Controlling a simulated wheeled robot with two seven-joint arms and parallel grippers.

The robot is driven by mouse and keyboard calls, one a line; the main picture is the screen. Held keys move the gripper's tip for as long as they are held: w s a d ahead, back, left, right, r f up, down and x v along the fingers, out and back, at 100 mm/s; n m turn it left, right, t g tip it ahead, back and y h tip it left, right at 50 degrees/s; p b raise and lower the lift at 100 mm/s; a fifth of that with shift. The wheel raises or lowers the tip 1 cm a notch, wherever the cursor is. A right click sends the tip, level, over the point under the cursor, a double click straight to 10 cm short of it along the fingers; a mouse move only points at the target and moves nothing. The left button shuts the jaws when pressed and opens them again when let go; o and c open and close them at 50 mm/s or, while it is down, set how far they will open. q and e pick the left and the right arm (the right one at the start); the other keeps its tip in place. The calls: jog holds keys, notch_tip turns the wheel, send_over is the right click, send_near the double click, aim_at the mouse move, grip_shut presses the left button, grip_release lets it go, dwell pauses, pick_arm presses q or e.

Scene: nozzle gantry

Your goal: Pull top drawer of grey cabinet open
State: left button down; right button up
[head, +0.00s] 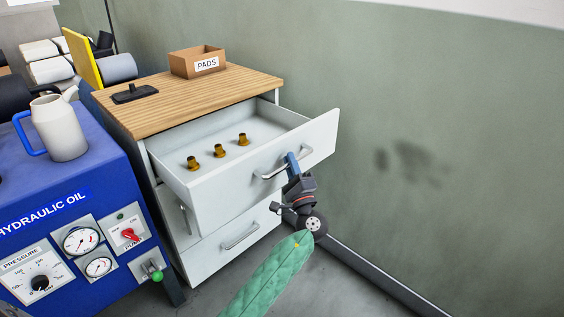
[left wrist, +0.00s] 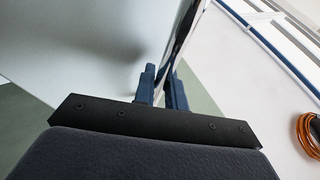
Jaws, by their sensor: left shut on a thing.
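The grey cabinet (head: 154,170) has a wooden top and stands against the green wall. Its top drawer (head: 232,175) is pulled well out, and three small brass nozzles (head: 219,151) stand inside it. My left gripper (head: 293,160) is at the bar handle (head: 270,175) on the drawer front, shut on it near its right end. My right gripper is not in view.
A lower drawer with its own handle (head: 241,236) is shut below. A cardboard PADS box (head: 197,62) and a black object (head: 134,93) rest on the cabinet top. A blue hydraulic oil unit (head: 70,200) with a pitcher (head: 58,128) stands left. An orange coil (left wrist: 308,135) shows in the wrist view.

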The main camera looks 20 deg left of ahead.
pick_arm(q)
jog(key=shift+s+d+f, duration=0.1)
jog(key=shift+d, duration=0.2)
jog(key=c, duration=1.7)
grip_release()
jog(key=shift+c, duration=0.2)
jog(key=b+v, duration=0.1)
jog(key=v, duration=0.6)
jog(key=shift+s+d, duration=0.2)
jog(key=shift+s, duration=0.05)
jog(key=shift+f, duration=0.15)
